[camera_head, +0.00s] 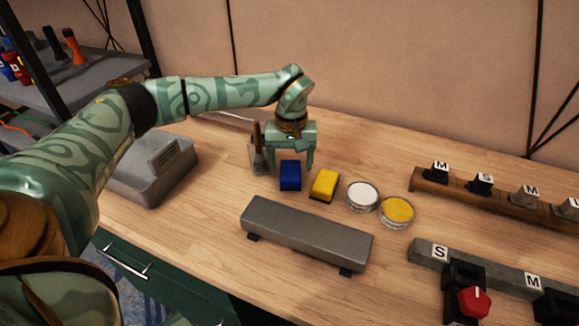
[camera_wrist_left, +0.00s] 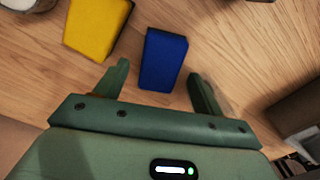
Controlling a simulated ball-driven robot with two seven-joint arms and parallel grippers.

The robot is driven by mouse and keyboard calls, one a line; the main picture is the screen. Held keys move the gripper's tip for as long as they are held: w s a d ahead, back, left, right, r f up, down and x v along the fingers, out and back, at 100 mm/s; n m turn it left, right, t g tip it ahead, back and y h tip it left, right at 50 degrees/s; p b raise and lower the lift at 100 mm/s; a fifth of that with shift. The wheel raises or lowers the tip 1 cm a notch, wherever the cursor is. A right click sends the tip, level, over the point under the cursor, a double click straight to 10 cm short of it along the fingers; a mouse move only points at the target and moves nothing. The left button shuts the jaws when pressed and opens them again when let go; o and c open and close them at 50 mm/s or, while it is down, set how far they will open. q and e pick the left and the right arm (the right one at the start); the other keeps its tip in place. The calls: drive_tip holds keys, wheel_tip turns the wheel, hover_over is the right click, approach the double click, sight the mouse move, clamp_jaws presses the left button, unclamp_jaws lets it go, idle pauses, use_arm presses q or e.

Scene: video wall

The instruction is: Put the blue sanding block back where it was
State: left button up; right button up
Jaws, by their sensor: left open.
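The blue sanding block (camera_head: 290,175) stands on the wooden table, left of a yellow block (camera_head: 324,185). My left gripper (camera_head: 291,165) is open just behind the blue block. In the left wrist view the blue block (camera_wrist_left: 163,60) lies between and just beyond the two spread fingers (camera_wrist_left: 160,85), with gaps on both sides. The yellow block (camera_wrist_left: 97,28) is to its left there. I cannot tell from these views how high the fingertips are above the table. My right gripper is not in view.
Two round tins, one white (camera_head: 362,196) and one yellow (camera_head: 396,211), stand right of the blocks. A grey bar (camera_head: 307,233) is in front. A brush-like tool (camera_head: 258,150) stands left of the gripper. A grey box (camera_head: 154,170) is at left, labelled racks (camera_head: 490,192) at right.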

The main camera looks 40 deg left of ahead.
sight(291, 169)
use_arm(q)
wheel_tip(291, 169, up, 9)
drive_tip(key=p, duration=0.2)
drive_tip(key=shift+p, duration=0.4)
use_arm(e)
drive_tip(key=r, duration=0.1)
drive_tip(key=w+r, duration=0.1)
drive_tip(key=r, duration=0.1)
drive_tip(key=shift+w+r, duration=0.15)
use_arm(q)
drive_tip(key=shift+r, duration=0.15)
